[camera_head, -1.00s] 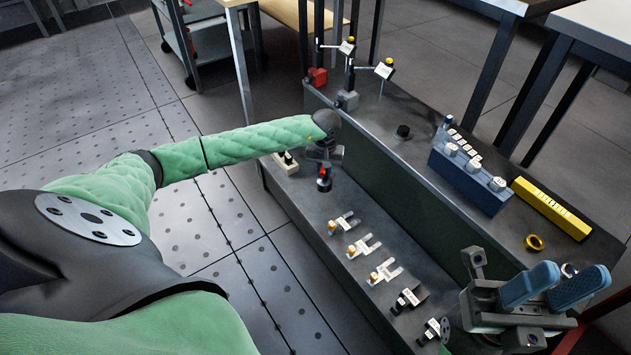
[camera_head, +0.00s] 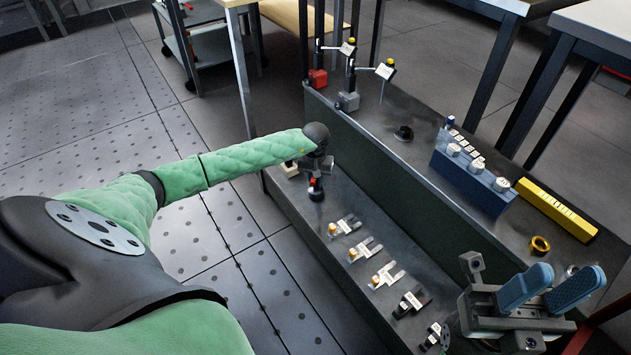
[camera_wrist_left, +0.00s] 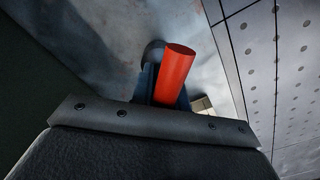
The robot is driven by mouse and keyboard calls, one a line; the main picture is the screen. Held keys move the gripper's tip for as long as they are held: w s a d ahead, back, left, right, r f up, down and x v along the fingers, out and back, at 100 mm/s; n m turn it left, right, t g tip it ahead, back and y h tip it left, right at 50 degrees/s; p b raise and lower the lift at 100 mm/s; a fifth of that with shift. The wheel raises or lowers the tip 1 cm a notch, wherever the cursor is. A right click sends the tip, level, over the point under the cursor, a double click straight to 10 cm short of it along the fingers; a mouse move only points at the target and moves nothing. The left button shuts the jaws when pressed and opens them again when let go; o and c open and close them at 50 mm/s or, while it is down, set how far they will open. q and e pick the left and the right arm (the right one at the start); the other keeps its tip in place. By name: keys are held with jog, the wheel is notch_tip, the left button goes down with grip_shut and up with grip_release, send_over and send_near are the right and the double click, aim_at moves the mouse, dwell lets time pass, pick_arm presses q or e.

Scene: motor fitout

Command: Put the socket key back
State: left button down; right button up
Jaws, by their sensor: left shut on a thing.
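My left gripper (camera_head: 316,170) is over the far end of the low front shelf, its fingers pointing down. It is shut on a red-handled tool, which I take to be the socket key (camera_head: 313,182). A dark part shows below the red, at or just above the shelf; I cannot tell whether it touches. In the left wrist view the orange-red round handle (camera_wrist_left: 175,75) stands between the blue fingers, and its lower end is hidden. My right gripper (camera_head: 550,288) is at the lower right, its blue fingers apart and nothing between them.
The low shelf (camera_head: 300,205) carries a row of labelled clips (camera_head: 365,249) and a pale block (camera_head: 290,168) by my left gripper. The higher bench holds a blue block with white caps (camera_head: 470,170), a yellow box (camera_head: 555,208), a brass ring (camera_head: 540,245) and a dark knob (camera_head: 404,132).

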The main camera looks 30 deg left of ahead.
pick_arm(q)
jog(key=c, duration=1.8)
grip_release()
jog(key=shift+f, duration=0.2)
jog(key=o, duration=0.4)
jog(key=shift+o, duration=0.2)
jog(key=shift+r, duration=0.15)
jog(key=shift+r, duration=0.2)
notch_tip(320, 180, up, 11)
jog(key=p, duration=0.2)
jog(key=shift+f+p, duration=0.1)
jog(key=shift+p, duration=0.25)
jog(key=shift+r, duration=0.45)
